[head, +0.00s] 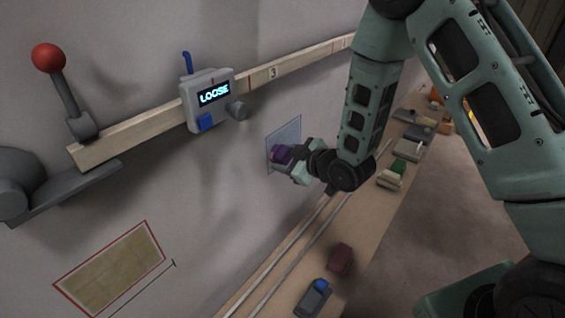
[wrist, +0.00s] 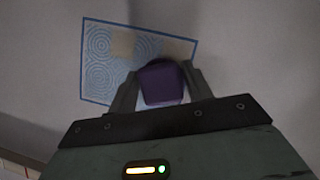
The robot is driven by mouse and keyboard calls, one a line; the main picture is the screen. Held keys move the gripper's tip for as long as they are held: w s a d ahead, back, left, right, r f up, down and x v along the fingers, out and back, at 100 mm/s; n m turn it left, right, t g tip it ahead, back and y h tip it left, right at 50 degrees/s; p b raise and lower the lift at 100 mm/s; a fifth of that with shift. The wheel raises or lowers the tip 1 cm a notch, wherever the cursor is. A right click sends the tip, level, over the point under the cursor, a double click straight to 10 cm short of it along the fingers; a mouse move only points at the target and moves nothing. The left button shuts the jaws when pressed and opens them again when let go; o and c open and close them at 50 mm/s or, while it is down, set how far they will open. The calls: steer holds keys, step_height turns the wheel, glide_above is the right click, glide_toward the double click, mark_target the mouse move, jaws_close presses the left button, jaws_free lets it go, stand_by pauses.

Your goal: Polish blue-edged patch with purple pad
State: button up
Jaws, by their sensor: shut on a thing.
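The blue-edged patch (head: 288,135) is on the grey wall in the middle of the head view. In the wrist view the patch (wrist: 100,62) shows swirl marks on its pale left part and tan areas near its top and right. My gripper (head: 285,156) is shut on the purple pad (wrist: 162,84) and holds it in front of the lower part of the patch. The pad (head: 280,153) also shows in the head view. I cannot tell whether the pad touches the patch. The pad and gripper hide the patch's lower right part.
A wooden rail carries a grey box (head: 208,100) reading "LOOSE" and a red-knobbed lever (head: 62,85). A red-edged tan patch (head: 110,270) is at lower left. A bench below holds a dark red block (head: 340,258), a grey block with a blue top (head: 314,297) and several other items.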

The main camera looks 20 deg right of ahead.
steer(key=shift+w+d+r, duration=0.1)
steer(key=shift+w+d, duration=0.4)
steer(key=shift+d, duration=0.2)
steer(key=shift+w+d+r, duration=0.1)
steer(key=shift+w+d, duration=0.4)
steer(key=shift+d, duration=0.2)
steer(key=shift+w+d, duration=0.85)
steer(key=shift+d, duration=0.3)
steer(key=shift+w+d, duration=0.85)
steer(key=shift+d, duration=0.3)
steer(key=shift+w+d, duration=0.85)
steer(key=shift+d, duration=0.3)
steer(key=shift+s+a+f+b, duration=0.35)
steer(key=shift+s+a+b, duration=1)
steer(key=shift+a, duration=0.65)
steer(key=shift+s+a+f+b, duration=0.4)
steer(key=shift+s+a+b, duration=0.5)
steer(key=shift+s+a, duration=0.95)
steer(key=shift+s+a+f+b, duration=0.35)
steer(key=shift+s+a+b, duration=0.85)
steer(key=shift+a, duration=1)
steer(key=shift+s+d, duration=0.15)
steer(key=shift+s+d, duration=0.3)
steer(key=shift+s, duration=0.1)
steer(key=shift+s+d+r+b, duration=0.1)
steer(key=shift+s+d+b, duration=0.3)
steer(key=shift+s+d, duration=0.5)
steer(key=shift+s+d+b, duration=0.35)
steer(key=shift+s+d, duration=0.2)
steer(key=shift+s, duration=0.55)
